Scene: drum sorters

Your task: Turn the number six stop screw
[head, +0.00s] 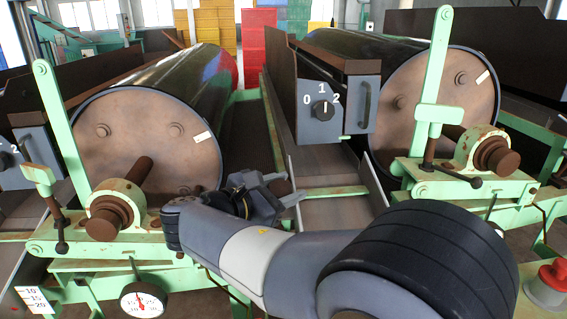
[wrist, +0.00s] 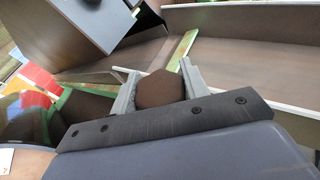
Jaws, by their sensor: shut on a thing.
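A brown hexagonal screw head (wrist: 160,90) sits between the two grey fingers of my gripper (wrist: 158,84) in the wrist view. The fingers close on it from both sides. In the head view my gripper (head: 284,187) is at the centre, in the gap between the two large drums, and a small brown part of the screw head (head: 281,186) shows between its fingers. The screw's shank is hidden, and no number six is legible on or near it.
A left drum (head: 150,140) and a right drum (head: 430,105) stand in green frames. A grey box with a 0-1-2 knob (head: 322,110) is just above my gripper. A dial gauge (head: 143,300) and a red button (head: 553,275) are at the front.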

